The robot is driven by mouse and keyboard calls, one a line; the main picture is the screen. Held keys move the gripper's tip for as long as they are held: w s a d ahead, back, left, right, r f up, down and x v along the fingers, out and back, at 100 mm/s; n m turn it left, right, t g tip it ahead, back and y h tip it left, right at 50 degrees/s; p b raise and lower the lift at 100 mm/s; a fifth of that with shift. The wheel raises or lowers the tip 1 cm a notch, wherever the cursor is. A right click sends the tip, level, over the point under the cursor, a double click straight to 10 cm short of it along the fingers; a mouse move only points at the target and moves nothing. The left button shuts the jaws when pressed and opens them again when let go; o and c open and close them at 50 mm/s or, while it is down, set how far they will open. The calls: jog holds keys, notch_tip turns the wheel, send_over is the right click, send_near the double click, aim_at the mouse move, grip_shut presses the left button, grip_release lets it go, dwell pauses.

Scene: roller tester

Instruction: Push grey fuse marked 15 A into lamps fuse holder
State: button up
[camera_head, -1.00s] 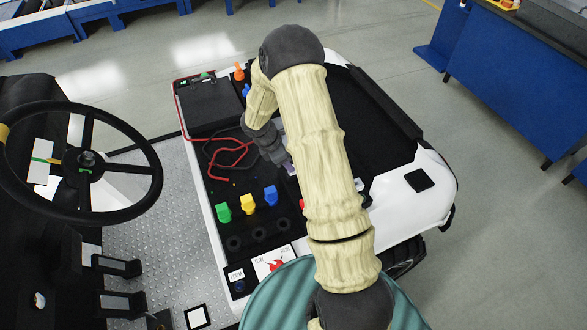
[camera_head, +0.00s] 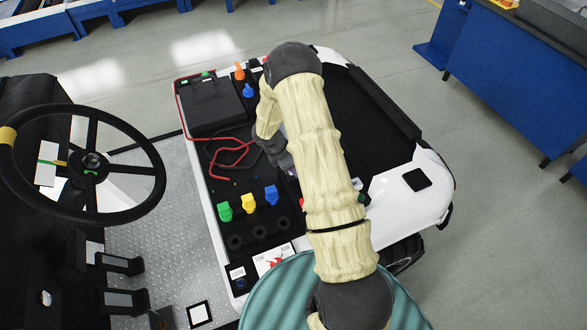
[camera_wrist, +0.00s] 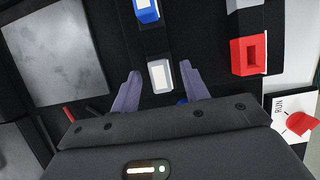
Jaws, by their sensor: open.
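A fuse with a grey-white top (camera_wrist: 160,76) sits upright between the fingers of my gripper (camera_wrist: 160,72) in the wrist view. The fingers are open, one on each side, with a visible gap to it. Its rating cannot be read, and I cannot tell how deep it sits. A blue fuse-like part (camera_wrist: 147,9) with a white top lies beyond it at the top edge. No lamps label is legible, so I cannot tell which holder is the lamps one. In the head view my gripper's fingers are hidden behind my arm.
In the head view, green (camera_head: 225,211), yellow (camera_head: 249,203) and blue (camera_head: 271,195) plugs stand beside red cable (camera_head: 232,160). A black battery-like box (camera_head: 211,105) is at the back left.

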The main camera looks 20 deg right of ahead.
dwell(0.4)
grip_shut()
jog(key=shift+r, duration=0.15)
notch_tip(320, 180, up, 10)
jog(key=b, duration=0.2)
dwell(0.3)
jog(key=shift+f, duration=0.2)
dwell(0.5)
